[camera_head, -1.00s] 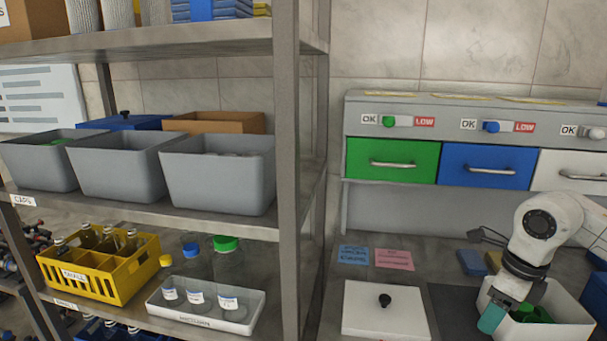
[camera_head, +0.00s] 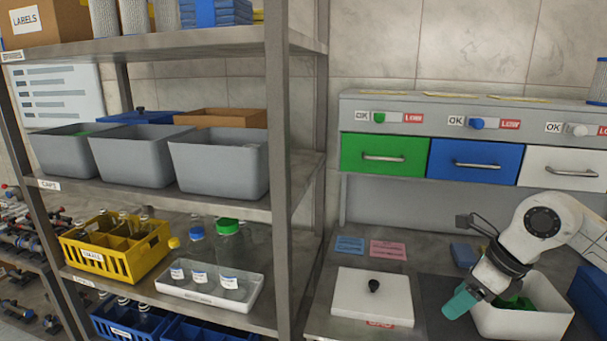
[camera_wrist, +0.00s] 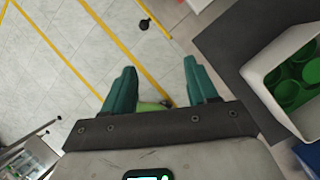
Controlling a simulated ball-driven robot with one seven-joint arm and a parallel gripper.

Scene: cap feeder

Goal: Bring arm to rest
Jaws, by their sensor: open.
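My gripper (camera_wrist: 161,90) is open in the wrist view, its two teal fingers apart with the tiled floor and yellow lines seen beyond and below. A small green patch shows low between the fingers; I cannot tell what it is. In the head view my gripper (camera_head: 460,303) hangs at the left side of a white bin (camera_head: 530,322) that holds green caps (camera_head: 518,303). The bin also shows at the right of the wrist view (camera_wrist: 268,95), with green caps (camera_wrist: 292,92) inside.
A white lid with a black knob (camera_head: 372,299) lies left of the bin on the bench. Behind are green (camera_head: 385,154), blue (camera_head: 475,161) and white (camera_head: 562,172) drawers, all closed. A metal shelf post (camera_head: 278,150) stands left, beside grey bins (camera_head: 220,165) and a bottle tray (camera_head: 208,296).

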